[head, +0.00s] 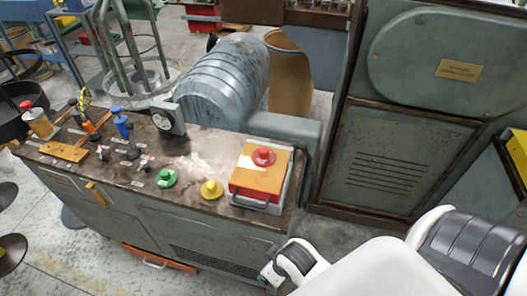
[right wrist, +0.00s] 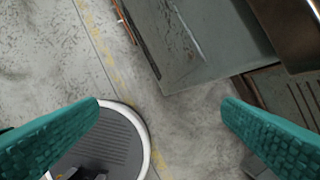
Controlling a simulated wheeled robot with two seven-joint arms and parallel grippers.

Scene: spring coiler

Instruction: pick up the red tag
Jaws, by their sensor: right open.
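I cannot make out a red tag for certain in either view. Red things in the head view are a red button (head: 264,156) on the orange-topped box and a red cap (head: 26,105) on a jar at the console's left end. An orange tag-like piece (head: 96,193) hangs at the console's front edge. My right gripper (right wrist: 162,103) is open and empty, its two teal fingers wide apart above the floor. In the head view my right arm reaches in from the lower right, its end by the console's front right corner. My left gripper is not in view.
The console (head: 205,222) carries a green button (head: 166,178), a yellow button (head: 211,189), levers and an orange plate (head: 63,151). An orange drawer (head: 158,259) stands out low at its front. A tall green cabinet (head: 385,150) stands right. Bare floor (right wrist: 190,125) lies below the right gripper.

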